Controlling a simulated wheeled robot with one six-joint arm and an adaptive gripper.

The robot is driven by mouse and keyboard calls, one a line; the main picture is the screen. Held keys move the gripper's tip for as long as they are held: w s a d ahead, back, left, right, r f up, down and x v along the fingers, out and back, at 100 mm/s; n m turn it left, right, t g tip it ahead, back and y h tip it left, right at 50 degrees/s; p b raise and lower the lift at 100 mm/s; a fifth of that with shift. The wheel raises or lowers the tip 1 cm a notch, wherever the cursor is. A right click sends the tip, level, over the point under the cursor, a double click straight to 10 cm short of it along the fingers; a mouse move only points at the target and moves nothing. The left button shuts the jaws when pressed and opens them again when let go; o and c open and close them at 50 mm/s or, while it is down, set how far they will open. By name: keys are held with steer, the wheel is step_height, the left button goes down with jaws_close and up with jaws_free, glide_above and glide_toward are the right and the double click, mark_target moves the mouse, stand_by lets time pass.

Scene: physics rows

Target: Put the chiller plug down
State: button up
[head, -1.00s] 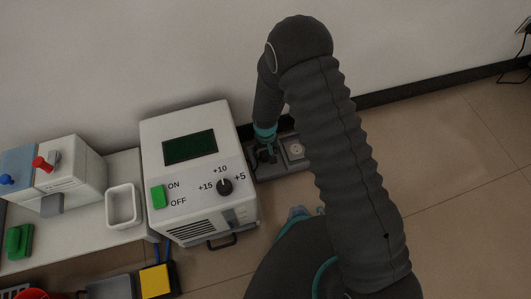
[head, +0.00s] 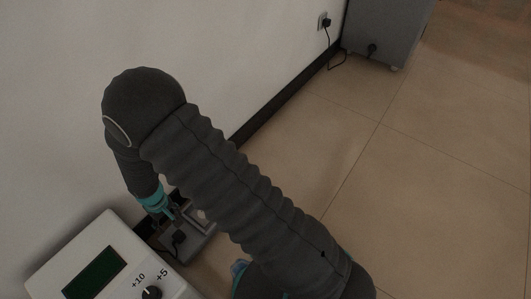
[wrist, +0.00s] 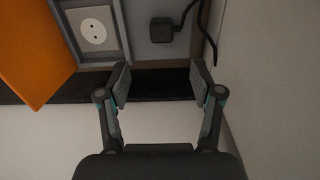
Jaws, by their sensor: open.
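The black chiller plug (wrist: 161,30) lies in the bay beside a white wall-type socket (wrist: 93,30), and its black cable bends up and away at the right. In the head view the dark plug (head: 179,238) shows just below my gripper (head: 168,212). In the wrist view my gripper (wrist: 159,84) is open, with nothing between its fingers. Its fingertips are apart from the plug, which lies beyond them. The white chiller (head: 90,265) with its dark screen and knob stands at the lower left, partly cut off. My arm hides part of the socket's grey holder (head: 205,243) in the head view.
An orange panel (wrist: 35,50) stands close at the left in the wrist view. A wall (head: 60,130) runs along the left with a dark skirting (head: 290,97). A grey cabinet (head: 385,30) stands at the back. The tiled floor (head: 400,170) at the right is clear.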

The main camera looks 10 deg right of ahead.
steer(key=w+d+r+m+t, duration=0.1)
steer(key=d+r, duration=0.5)
steer(key=r, duration=0.3)
steer(key=w+d+r+m+t+y, duration=0.1)
steer(key=d+r+m, duration=0.1)
steer(key=d+r, duration=0.6)
steer(key=w+d+r+m+t, duration=0.15)
steer(key=d+r, duration=0.35)
steer(key=r, duration=0.6)
steer(key=s+d+r+m+t, duration=0.1)
steer(key=s+d+r, duration=0.5)
steer(key=s+d, duration=0.2)
steer(key=s+d+r+m+t+h, duration=0.1)
steer(key=s+d+r+m, duration=0.1)
steer(key=s+d+r, duration=0.4)
steer(key=shift+s+d+r, duration=0.4)
steer(key=shift+s+d, duration=1)
steer(key=shift+s, duration=0.1)
steer(key=shift+m, duration=0.25)
